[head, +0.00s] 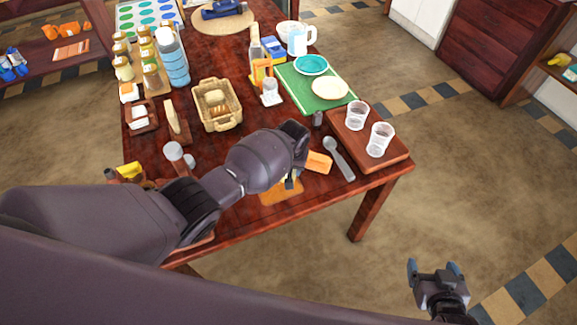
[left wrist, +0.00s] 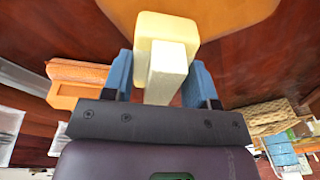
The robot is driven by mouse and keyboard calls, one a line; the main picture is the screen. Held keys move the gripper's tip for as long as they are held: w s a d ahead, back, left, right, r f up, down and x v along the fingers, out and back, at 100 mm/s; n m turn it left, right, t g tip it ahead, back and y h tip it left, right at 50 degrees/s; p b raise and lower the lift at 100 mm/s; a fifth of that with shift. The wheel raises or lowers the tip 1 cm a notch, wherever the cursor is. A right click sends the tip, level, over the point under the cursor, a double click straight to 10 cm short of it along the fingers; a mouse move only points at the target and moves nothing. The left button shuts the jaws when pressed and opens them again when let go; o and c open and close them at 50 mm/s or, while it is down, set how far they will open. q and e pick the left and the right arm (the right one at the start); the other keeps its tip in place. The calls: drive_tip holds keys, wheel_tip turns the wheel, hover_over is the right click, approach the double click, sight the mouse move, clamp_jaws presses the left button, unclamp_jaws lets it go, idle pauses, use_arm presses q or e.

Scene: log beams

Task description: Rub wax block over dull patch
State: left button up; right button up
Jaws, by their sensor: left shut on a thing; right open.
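My left gripper (left wrist: 165,85) is shut on a pale yellow wax block (left wrist: 165,35), which sticks out past its blue fingers in the left wrist view. In the head view my left arm reaches over the table, and its wrist hides most of that gripper. An orange-brown wooden board (head: 280,194) lies partly under it near the table's front edge; it also shows in the left wrist view (left wrist: 230,10), behind the block. I cannot tell whether block and board touch. No dull patch can be made out clearly. My right gripper (head: 437,272) is open and empty, off the table over the floor.
An orange block (head: 318,162) and a grey spoon (head: 338,157) lie right of the left gripper. Beyond are a wooden tray (head: 393,150) with two glasses, a green mat (head: 305,91) with plates, and a wicker basket (head: 217,122). Bottles and jars crowd the far left.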

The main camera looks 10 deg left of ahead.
use_arm(q)
drive_tip(key=shift+w+d, duration=0.25)
drive_tip(key=shift+d, duration=0.15)
drive_tip(key=shift+s+a+r+p, duration=0.1)
drive_tip(key=shift+s+a+p, duration=0.2)
drive_tip(key=shift+a+p, duration=0.2)
drive_tip(key=shift+s+a+p, duration=0.35)
drive_tip(key=shift+a+p, duration=0.15)
drive_tip(key=shift+p, duration=0.1)
drive_tip(key=shift+w+d+f+b, duration=0.25)
drive_tip(key=shift+w+d+b, duration=0.15)
drive_tip(key=shift+d+b, duration=0.25)
drive_tip(key=shift+w+d+b, duration=0.2)
drive_tip(key=shift+d+b, duration=0.15)
drive_tip(key=shift+b, duration=0.1)
drive_tip(key=shift+s+a+r+p, duration=0.1)
drive_tip(key=shift+s+a+p, duration=0.25)
drive_tip(key=shift+a+p, duration=0.25)
drive_tip(key=shift+s+a+p, duration=0.35)
drive_tip(key=shift+a+p, duration=0.1)
drive_tip(key=shift+p, duration=0.1)
drive_tip(key=shift+w+d, duration=0.1)
use_arm(e)
drive_tip(key=shift+w+r, duration=0.15)
drive_tip(key=shift+r, duration=0.4)
drive_tip(key=shift+w+r, duration=0.15)
drive_tip(key=shift+r, duration=0.35)
